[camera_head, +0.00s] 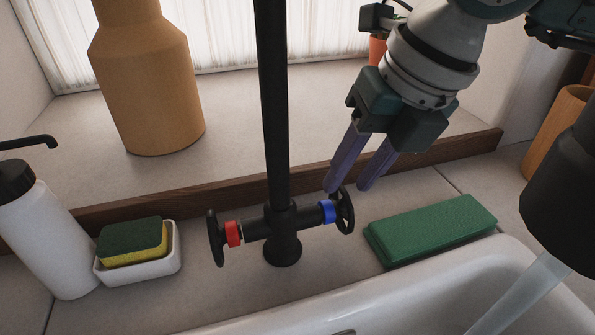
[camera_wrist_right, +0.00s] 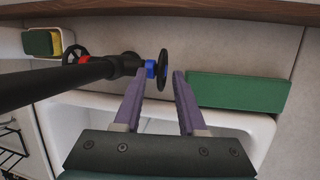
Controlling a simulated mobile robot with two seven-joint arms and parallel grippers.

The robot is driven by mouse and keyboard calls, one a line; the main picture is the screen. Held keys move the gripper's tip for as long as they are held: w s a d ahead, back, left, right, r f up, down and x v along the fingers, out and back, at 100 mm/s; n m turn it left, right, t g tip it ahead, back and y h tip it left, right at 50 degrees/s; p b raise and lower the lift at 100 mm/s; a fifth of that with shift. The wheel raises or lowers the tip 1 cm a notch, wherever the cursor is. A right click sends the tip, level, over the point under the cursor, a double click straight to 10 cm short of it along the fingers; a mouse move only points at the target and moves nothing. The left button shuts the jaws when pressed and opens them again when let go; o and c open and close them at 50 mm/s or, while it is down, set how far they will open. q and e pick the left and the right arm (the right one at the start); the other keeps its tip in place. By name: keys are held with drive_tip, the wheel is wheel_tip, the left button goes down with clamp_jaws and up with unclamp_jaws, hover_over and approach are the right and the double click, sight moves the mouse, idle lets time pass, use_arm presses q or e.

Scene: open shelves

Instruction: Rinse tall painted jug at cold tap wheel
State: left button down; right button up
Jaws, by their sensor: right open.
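The cold tap wheel (camera_head: 345,212) is a black wheel beside a blue ring (camera_head: 327,211) on the right side of the black tap (camera_head: 282,240). My right gripper (camera_head: 347,188) is open, its two purple fingers pointing down at the wheel. In the right wrist view the wheel (camera_wrist_right: 163,68) shows between and just beyond the fingertips (camera_wrist_right: 160,75); I cannot tell whether they touch it. Water (camera_head: 518,297) runs from the black spout (camera_head: 565,195) at the right. A tall tan-orange vessel (camera_head: 150,85) stands upright on the sill; I cannot tell whether it is the painted jug. My left gripper is not in view.
A red-marked wheel (camera_head: 215,238) is on the tap's left. A green block (camera_head: 432,228) lies right of the tap, behind the white sink (camera_head: 400,295). A sponge (camera_head: 133,242) in a white dish and a white dispenser (camera_head: 55,240) stand at left. The black pipe (camera_head: 272,110) rises centrally.

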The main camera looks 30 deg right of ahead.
drive_tip(key=v, duration=1.1)
